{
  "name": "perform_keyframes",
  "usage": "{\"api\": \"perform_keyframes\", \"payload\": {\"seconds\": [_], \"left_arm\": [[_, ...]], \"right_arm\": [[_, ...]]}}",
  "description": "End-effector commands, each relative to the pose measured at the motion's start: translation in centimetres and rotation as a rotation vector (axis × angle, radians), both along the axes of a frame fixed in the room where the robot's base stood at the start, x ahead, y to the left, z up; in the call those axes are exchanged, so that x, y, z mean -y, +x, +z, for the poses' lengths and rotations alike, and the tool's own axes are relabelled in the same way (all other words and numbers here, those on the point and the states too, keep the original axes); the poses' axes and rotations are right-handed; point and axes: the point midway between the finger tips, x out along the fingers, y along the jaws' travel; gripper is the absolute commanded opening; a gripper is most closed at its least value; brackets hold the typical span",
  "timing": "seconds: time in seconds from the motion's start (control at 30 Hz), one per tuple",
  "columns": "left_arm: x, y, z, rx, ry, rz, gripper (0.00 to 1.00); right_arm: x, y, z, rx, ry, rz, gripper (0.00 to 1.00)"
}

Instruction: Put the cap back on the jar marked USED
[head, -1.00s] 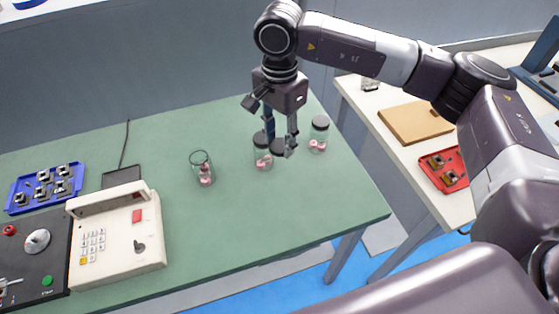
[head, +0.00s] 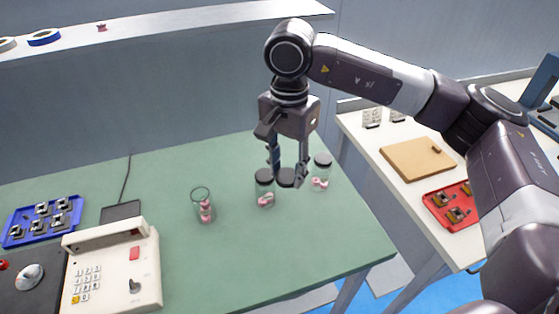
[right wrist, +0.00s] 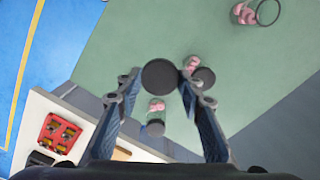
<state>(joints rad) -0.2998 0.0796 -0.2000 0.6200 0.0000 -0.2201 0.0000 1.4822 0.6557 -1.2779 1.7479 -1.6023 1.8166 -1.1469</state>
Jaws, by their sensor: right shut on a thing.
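My right gripper (head: 288,178) is shut on a dark round cap (head: 286,177), held above the table between two capped jars. In the right wrist view the cap (right wrist: 160,76) sits between the fingertips (right wrist: 159,82). An open glass jar (head: 203,210) with pink pieces inside stands to the left, its rim bare; it also shows at the top right of the right wrist view (right wrist: 256,13). One dark-capped jar (head: 264,190) stands just left of the gripper, another (head: 321,173) just right. I cannot read any marking on the jars. My left gripper is out of view.
A cream keypad device (head: 110,270), a blue tray (head: 42,222) and a black pad with a cable (head: 121,211) occupy the table's left. A side table on the right holds a brown board (head: 416,160) and a red tray (head: 448,206). Green tabletop in front of the jars is clear.

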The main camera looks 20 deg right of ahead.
Motion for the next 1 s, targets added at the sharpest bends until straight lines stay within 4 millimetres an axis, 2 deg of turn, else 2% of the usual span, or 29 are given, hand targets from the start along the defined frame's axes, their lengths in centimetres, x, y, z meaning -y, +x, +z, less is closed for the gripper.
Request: {"api": "perform_keyframes", "payload": {"seconds": [0.1,0.3,0.43,0.57,0.8,0.87,1.0], "left_arm": [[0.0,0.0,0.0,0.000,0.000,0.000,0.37],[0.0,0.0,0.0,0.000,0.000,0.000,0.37],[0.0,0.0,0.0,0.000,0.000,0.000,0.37],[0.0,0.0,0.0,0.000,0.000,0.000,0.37],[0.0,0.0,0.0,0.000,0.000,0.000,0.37],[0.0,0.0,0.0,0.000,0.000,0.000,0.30],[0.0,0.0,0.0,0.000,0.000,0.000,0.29]], "right_arm": [[1.3,-3.3,-1.7,-0.002,-0.004,0.249,0.28],[2.8,-8.9,-4.0,-0.003,-0.003,0.667,0.28],[3.3,-11.4,-4.7,-0.004,0.000,0.840,0.28],[3.5,-12.3,-5.0,-0.004,0.000,0.914,0.28],[3.5,-12.4,-5.0,-0.004,0.000,0.920,0.28],[3.5,-12.4,-5.0,-0.004,0.000,0.919,0.28],[3.4,-12.4,-5.0,-0.004,0.000,0.918,0.28]]}}
